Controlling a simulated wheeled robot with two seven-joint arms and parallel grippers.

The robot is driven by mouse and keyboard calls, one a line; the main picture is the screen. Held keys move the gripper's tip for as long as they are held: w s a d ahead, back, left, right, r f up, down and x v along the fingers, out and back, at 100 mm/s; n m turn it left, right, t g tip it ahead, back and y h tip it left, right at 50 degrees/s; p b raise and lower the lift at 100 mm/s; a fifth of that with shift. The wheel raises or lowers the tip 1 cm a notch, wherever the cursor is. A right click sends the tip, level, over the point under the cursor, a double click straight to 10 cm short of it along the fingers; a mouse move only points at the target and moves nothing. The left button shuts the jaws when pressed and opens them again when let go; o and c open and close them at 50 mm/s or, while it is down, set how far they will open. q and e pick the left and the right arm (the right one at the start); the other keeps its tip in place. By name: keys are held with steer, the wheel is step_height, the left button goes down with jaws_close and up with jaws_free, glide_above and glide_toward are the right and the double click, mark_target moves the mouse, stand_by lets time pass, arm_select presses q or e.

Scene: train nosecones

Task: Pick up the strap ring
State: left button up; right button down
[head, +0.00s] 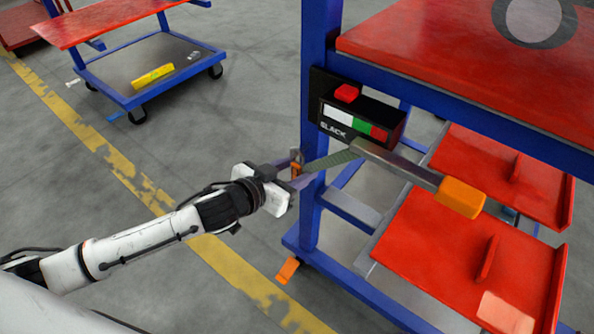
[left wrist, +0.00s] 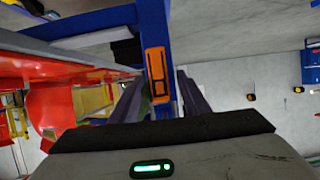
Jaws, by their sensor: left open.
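The strap ring appears to be the small orange piece (head: 295,170) beside the blue post in the head view. In the left wrist view it is an orange rectangular frame with dark openings (left wrist: 157,75), in front of the blue post. A green strap (head: 333,160) runs from near it to a grey lever with an orange handle (head: 461,198). My left gripper (head: 302,168) is open at the ring. In the left wrist view its fingers (left wrist: 158,88) stand apart, one either side of the ring's lower part; contact cannot be told. My right gripper is in neither view.
The blue post (head: 314,110) of the red-shelved rack stands close to my left gripper. A black box marked SLACK (head: 359,117) is mounted on it. Another cart (head: 150,75) stands far left. The grey floor between is clear.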

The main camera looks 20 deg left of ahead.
arm_select(q)
steer(key=shift+c, duration=0.2)
jaws_close()
steer(key=shift+r, duration=0.5)
steer(key=s+a, duration=0.3)
steer(key=s, duration=0.5)
steer(key=s+a+p, duration=0.1)
steer(key=s+a, duration=0.2)
steer(key=s, duration=0.6)
steer(key=shift+r, duration=0.3)
